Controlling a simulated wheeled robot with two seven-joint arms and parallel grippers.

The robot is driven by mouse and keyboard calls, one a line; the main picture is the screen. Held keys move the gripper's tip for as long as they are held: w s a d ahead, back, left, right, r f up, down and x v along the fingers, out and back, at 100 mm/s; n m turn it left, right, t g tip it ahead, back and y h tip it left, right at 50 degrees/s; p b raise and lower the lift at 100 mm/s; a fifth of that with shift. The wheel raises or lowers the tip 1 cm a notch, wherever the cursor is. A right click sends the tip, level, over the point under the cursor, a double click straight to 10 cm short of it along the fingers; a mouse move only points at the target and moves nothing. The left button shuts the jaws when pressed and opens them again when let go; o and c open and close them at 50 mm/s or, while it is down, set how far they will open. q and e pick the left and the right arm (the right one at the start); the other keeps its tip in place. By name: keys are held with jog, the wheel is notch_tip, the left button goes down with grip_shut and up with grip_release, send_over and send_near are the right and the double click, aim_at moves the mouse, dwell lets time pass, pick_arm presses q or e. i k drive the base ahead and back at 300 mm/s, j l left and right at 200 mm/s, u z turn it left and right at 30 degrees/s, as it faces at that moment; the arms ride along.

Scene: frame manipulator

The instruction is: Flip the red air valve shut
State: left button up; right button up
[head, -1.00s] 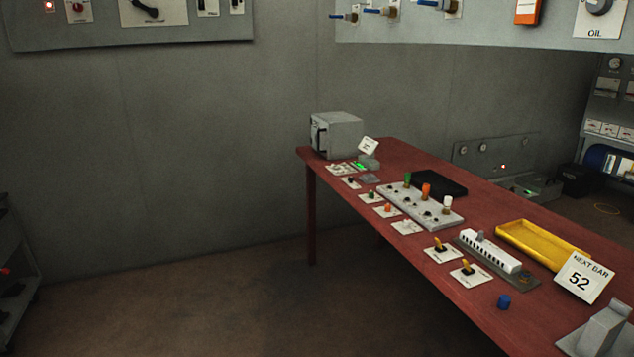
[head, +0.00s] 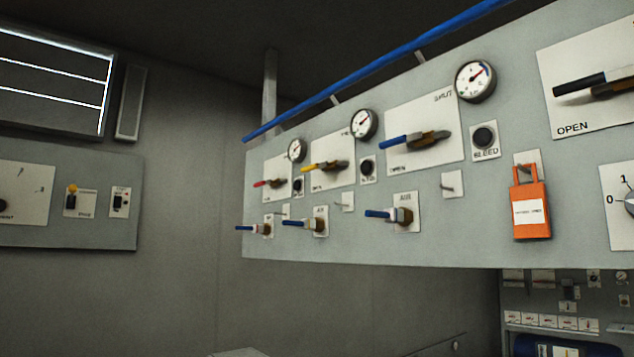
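The red-handled valve (head: 268,183) is at the far left of the upper row on the grey wall panel in the head view. Its red lever points left, roughly level, on a small white plate. The plate's lettering is too small to read. A yellow-handled valve (head: 322,167) and a blue-handled valve (head: 415,140) sit to its right in the same row. The blue one's plate reads SHUT at the top and OPEN at the lower left. Neither of my grippers shows in this view.
Round gauges (head: 363,124) stand above the valves. Smaller blue-handled taps (head: 302,223) line the row below. An orange padlock tag (head: 531,205) hangs at the right. A blue pipe (head: 375,70) runs along the panel's top. Another panel (head: 100,235) is on the left wall.

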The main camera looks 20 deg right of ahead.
aim_at(263, 184)
jog(key=i+j+z, duration=0.1)
jog(key=i+z, duration=0.15)
jog(key=i, duration=0.15)
jog(key=i+j+z, duration=0.25)
jog(key=i, duration=0.15)
jog(key=i+j+z, duration=0.25)
jog(key=i+l, duration=0.1)
jog(key=i, duration=0.05)
